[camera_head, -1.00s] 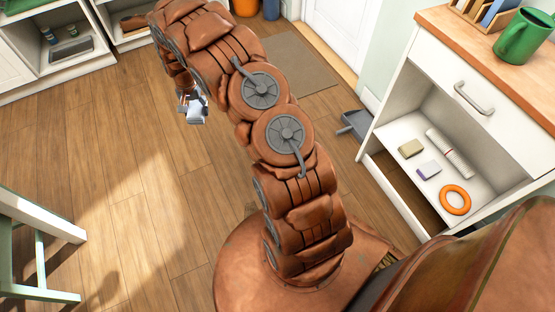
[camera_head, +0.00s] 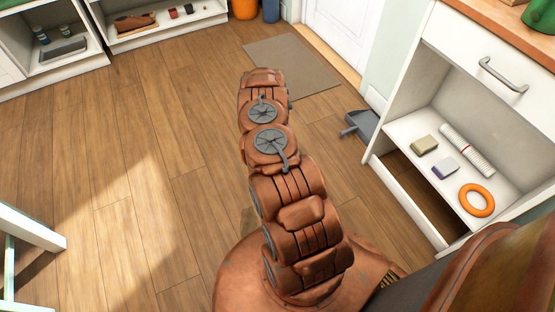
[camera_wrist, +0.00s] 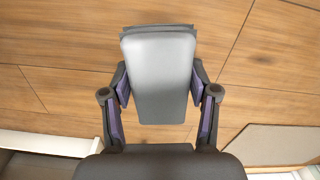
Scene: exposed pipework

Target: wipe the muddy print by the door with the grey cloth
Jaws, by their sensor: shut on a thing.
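In the wrist view my gripper (camera_wrist: 160,92) is shut on a smooth grey folded piece, which I take as the grey cloth (camera_wrist: 158,65). The finger pads press on its left and right sides, and wooden floor lies behind it. In the head view my arm hides the gripper and the cloth. The white door (camera_head: 340,32) is at the top, with a grey-brown mat (camera_head: 292,67) in front of it. I cannot make out a muddy print for certain.
A grey dustpan (camera_head: 362,126) lies on the floor by the right cabinet (camera_head: 398,95). Its shelf holds an orange ring (camera_head: 476,200) and small blocks. Open shelves (camera_head: 165,27) stand at the back left. A pale stool or chair (camera_head: 30,228) is at left. The middle floor is clear.

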